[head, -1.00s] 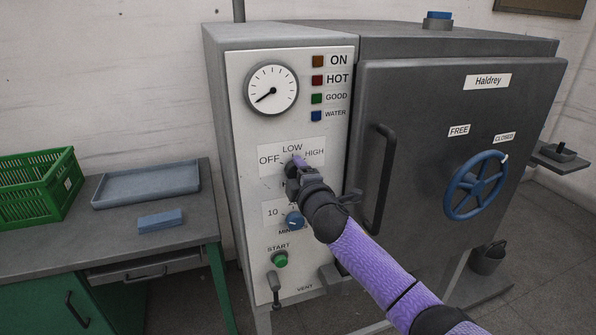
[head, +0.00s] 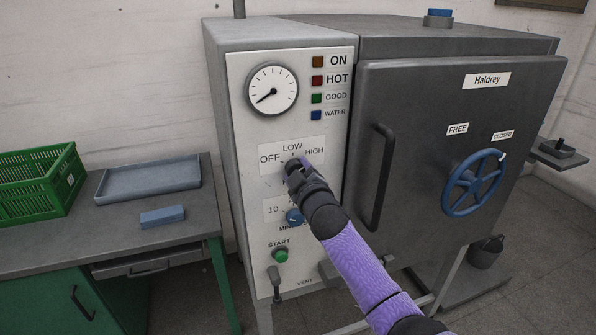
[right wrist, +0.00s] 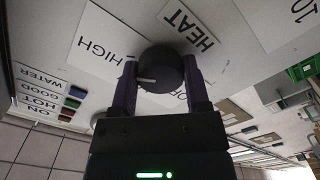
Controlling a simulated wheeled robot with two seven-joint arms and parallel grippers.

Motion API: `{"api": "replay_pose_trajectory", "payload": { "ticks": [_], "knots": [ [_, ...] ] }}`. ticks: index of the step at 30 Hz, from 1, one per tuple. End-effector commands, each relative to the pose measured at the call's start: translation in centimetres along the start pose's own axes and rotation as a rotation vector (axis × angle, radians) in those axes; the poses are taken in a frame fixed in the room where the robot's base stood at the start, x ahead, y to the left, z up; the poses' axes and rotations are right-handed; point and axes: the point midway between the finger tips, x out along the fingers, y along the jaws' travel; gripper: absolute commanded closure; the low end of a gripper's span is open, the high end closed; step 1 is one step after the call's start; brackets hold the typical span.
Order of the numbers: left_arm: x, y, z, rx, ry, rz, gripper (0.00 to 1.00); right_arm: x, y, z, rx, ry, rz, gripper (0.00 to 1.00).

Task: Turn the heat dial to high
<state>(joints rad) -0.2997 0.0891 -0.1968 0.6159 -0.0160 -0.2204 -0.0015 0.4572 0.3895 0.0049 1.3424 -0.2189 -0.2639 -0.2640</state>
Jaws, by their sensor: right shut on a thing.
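The heat dial (head: 292,163) is a dark round knob on the white front panel, below LOW and between OFF and HIGH. In the right wrist view the heat dial (right wrist: 160,70) shows a white mark pointing left, towards the side with the word HIGH. Its exact setting is hard to read. My right gripper (head: 296,168) is at the dial. Its fingers (right wrist: 160,82) stand on both sides of the knob and are shut on it. The gripper hides part of the dial in the head view. My left gripper is out of view.
A blue minutes knob (head: 294,216) sits just below my right gripper, with a green START button (head: 280,255) and a vent lever (head: 274,281) lower down. The door handle (head: 377,178) stands out to the right of my arm. A gauge (head: 271,90) is above.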

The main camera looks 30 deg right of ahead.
Motion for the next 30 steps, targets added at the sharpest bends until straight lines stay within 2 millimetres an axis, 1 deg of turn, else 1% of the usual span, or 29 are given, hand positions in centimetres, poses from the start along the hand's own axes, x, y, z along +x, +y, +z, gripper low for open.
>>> {"api": "replay_pose_trajectory", "payload": {
  "ticks": [6,15,16,17,18,20,21,30],
  "knots": [
    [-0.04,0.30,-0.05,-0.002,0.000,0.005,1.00,-0.03,-0.19,0.17,0.019,-0.005,-0.004,0.99],
    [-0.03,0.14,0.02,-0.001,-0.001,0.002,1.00,-0.03,-0.21,0.19,0.020,-0.005,-0.005,0.99],
    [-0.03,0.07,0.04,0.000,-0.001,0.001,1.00,-0.03,-0.22,0.19,0.020,-0.005,-0.005,0.38],
    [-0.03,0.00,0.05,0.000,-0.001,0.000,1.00,-0.03,-0.21,0.18,0.020,-0.005,-0.005,0.31],
    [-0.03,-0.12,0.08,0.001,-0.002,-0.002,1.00,-0.03,-0.20,0.17,0.020,-0.004,-0.004,0.23],
    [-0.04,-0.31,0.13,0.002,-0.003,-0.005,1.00,-0.02,-0.17,0.14,0.020,-0.004,-0.004,0.10],
    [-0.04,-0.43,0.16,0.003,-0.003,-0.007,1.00,-0.02,-0.15,0.13,0.019,-0.003,-0.003,0.04],
    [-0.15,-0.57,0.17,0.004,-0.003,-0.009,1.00,-0.21,-0.06,0.04,0.018,-0.001,-0.002,0.04]
  ]
}}
